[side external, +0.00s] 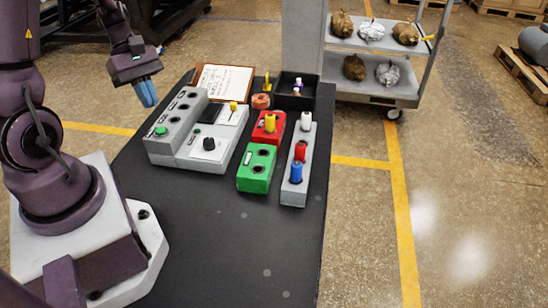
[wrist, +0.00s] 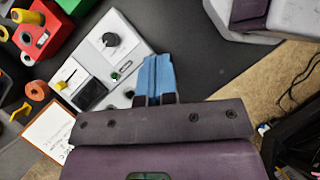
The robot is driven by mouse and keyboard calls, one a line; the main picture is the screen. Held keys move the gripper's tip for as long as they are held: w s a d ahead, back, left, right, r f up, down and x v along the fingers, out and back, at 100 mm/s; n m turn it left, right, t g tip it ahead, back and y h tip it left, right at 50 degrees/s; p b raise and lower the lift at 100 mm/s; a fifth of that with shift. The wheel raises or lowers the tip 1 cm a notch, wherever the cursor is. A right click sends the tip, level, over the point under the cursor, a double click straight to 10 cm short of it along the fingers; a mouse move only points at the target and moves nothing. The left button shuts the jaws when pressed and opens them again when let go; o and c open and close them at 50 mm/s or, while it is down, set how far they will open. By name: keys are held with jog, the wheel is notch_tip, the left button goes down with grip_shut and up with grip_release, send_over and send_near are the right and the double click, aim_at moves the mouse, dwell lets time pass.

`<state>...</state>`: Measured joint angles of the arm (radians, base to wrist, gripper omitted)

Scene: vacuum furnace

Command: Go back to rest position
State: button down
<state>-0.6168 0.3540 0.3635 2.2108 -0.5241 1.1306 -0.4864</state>
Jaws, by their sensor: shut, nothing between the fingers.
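My gripper (side external: 147,93) is at the upper left in the side external view, raised beside the far left edge of the black table (side external: 215,240). Its blue fingers point down, lie close together and hold nothing. In the wrist view the shut blue fingers of my gripper (wrist: 155,75) show at the middle, with the grey control panel (wrist: 125,40) behind them to the left. They look apart from the panel.
The grey control box (side external: 180,125) with knob and switches stands near the gripper. A red block (side external: 262,137), a green block (side external: 255,170), a grey peg rack (side external: 291,190), a black bin (side external: 283,100) and a clipboard (side external: 248,75) share the table. The table's near part is clear.

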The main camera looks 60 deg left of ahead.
jog(key=d+r+m+t+y, duration=0.4)
jog(key=d+r+m+y, duration=0.2)
jog(key=d+r+m, duration=0.9)
jog(key=m, duration=0.5)
jog(key=shift+d+r+m+t+y, duration=0.3)
jog(key=shift+d+r+t+y, duration=0.1)
jog(key=shift+w, duration=0.1)
